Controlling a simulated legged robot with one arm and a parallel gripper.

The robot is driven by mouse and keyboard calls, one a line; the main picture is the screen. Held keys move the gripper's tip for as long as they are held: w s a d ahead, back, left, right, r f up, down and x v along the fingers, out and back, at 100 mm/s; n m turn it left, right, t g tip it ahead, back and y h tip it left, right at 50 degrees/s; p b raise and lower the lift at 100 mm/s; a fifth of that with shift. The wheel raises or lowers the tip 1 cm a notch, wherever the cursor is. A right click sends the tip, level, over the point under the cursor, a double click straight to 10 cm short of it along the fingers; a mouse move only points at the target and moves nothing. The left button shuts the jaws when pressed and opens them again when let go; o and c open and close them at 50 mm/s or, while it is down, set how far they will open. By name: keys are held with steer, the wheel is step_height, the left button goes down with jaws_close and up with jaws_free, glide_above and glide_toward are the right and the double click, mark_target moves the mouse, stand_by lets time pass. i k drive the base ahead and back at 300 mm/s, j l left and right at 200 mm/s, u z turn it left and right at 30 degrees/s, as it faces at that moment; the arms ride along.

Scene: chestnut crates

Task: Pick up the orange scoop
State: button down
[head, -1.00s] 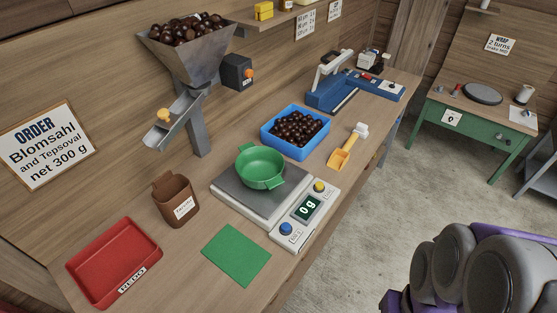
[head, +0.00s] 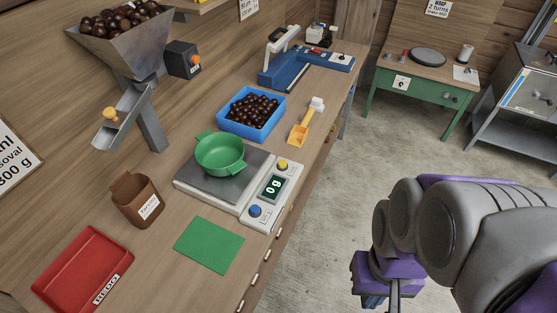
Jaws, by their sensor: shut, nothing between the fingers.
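The orange scoop (head: 299,133) lies on the wooden bench, to the right of the blue crate of chestnuts. Its orange bowl is toward the front and its pale handle end (head: 317,103) points to the back right, near the bench's right edge. Parts of my purple and grey arm fill the lower right, over the floor and well apart from the scoop. The fingers of my gripper do not show in this view.
The blue crate (head: 223,123) stands close left of the scoop. A scale (head: 189,182) with a green pan (head: 221,160) is in front. A blue sealing device (head: 285,76) stands behind. A metal hopper (head: 125,55) rises at left. Open floor (head: 340,190) lies right of the bench.

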mark_target(298, 135)
steer(key=i+l, duration=0.6)
steer(key=i, duration=0.15)
steer(key=i+l+u, duration=0.1)
steer(key=i+l, duration=0.45)
steer(key=i, duration=0.2)
